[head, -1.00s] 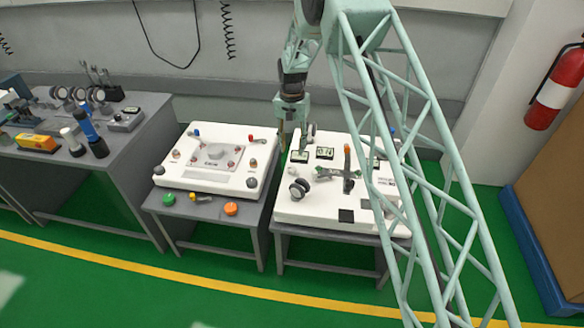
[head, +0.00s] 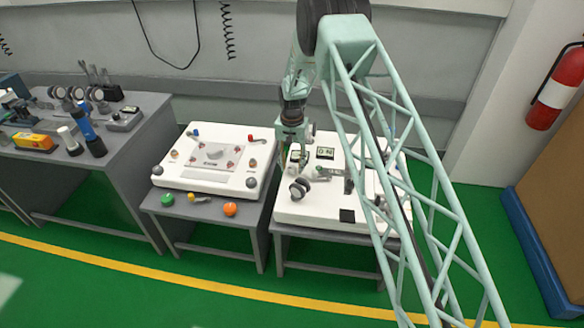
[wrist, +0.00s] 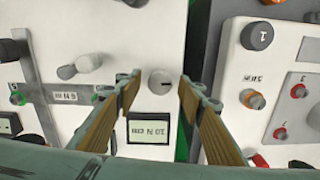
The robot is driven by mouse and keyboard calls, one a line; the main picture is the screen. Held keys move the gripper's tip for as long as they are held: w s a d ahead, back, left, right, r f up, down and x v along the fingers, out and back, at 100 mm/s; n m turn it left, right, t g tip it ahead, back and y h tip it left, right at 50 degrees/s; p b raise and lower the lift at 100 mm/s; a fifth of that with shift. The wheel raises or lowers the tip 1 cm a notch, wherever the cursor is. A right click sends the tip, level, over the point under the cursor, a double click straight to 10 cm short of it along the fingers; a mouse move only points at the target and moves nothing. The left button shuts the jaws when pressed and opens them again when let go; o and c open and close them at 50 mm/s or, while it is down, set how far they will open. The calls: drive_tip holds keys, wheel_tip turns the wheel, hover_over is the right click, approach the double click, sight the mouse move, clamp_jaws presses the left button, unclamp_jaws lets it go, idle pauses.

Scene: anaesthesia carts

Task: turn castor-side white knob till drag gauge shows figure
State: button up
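A round pale knob (wrist: 162,81) with a dark pointer mark stands on the white cart top in the wrist view. A small framed gauge (wrist: 149,130) sits just below it; its display seems to end in "N cm", but I cannot read the figure surely. My gripper (wrist: 158,92) is open, its two tan-padded fingers on either side of the knob with gaps showing. In the head view my gripper (head: 288,158) is low over the left back part of the right cart (head: 310,211) and hides the knob. Dark castor wheels (head: 299,188) lie nearer the front.
Another pale knob or lever (wrist: 88,63) stands to the left in the wrist view. The left cart (head: 205,180) has several small coloured knobs and stands close beside. A grey bench (head: 145,122) with tools is further left. A fire extinguisher (head: 553,90) hangs at right.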

drive_tip(key=shift+f, duration=0.1)
drive_tip(key=c, duration=0.8)
drive_tip(key=shift+c, duration=0.2)
drive_tip(key=shift+n, duration=0.5)
drive_tip(key=n+p, duration=0.1)
drive_tip(key=n, duration=0.3)
drive_tip(key=shift+n, duration=0.3)
drive_tip(key=n, duration=0.6)
drive_tip(key=shift+p, duration=0.35)
drive_tip(key=o, duration=0.8)
